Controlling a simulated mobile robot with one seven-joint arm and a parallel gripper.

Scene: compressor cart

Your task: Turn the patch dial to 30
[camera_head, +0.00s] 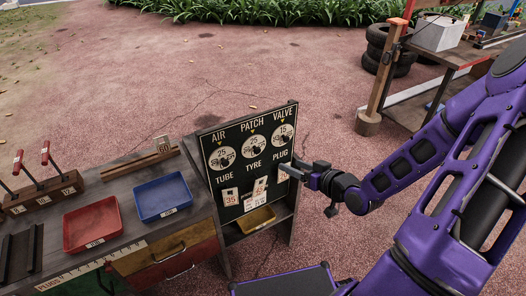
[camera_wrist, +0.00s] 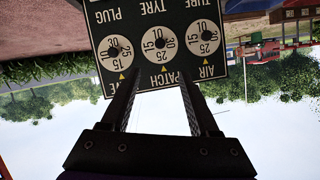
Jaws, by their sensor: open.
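The patch dial (camera_head: 253,143) is the middle of three white round dials on an upright black board (camera_head: 238,176). Its number at the top, under the yellow pointer, reads 25. In the wrist view, which is upside down, the patch dial (camera_wrist: 158,43) lies beyond and between my fingers, its dark knob at the centre. My gripper (camera_head: 299,168) is open and empty at the board's right edge in the head view, near the PLUG label and below the valve dial. Its fingertips (camera_wrist: 160,77) seem apart from the dial; their exact distance is unclear.
The air dial (camera_head: 222,155) reads 25 and the valve dial (camera_head: 283,134) reads 15. Cards hang below the dials. A yellow tray (camera_head: 257,220) sits under the board. Left is a bench with red (camera_head: 91,224) and blue (camera_head: 161,197) trays. Open ground lies behind.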

